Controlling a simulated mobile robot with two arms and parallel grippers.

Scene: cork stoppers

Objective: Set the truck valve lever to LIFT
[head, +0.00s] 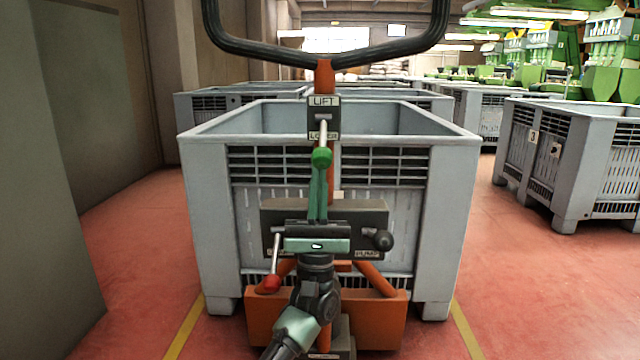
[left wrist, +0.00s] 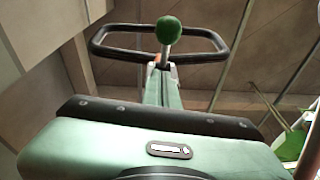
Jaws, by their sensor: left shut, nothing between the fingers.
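The valve lever has a green ball knob (head: 321,157) on a pale rod that comes out of a dark plate (head: 323,103) on the truck's orange column. The plate reads LIFT at its top and LOWER at its bottom. The rod hangs downward across the LOWER label, with the knob below the plate. My left gripper (head: 319,180) is shut and empty, its green fingers pointing up right under the knob. In the left wrist view, the knob (left wrist: 169,30) stands just beyond the fingertips (left wrist: 163,72). I cannot tell whether they touch. My right gripper is not in view.
A red-knobbed lever (head: 271,283) and a black knob (head: 383,240) flank a dark box (head: 375,215) behind my gripper. The black loop handle (head: 260,50) is above. A grey crate (head: 455,200) stands behind the column; more crates (head: 570,150) are at right. A wall is at left.

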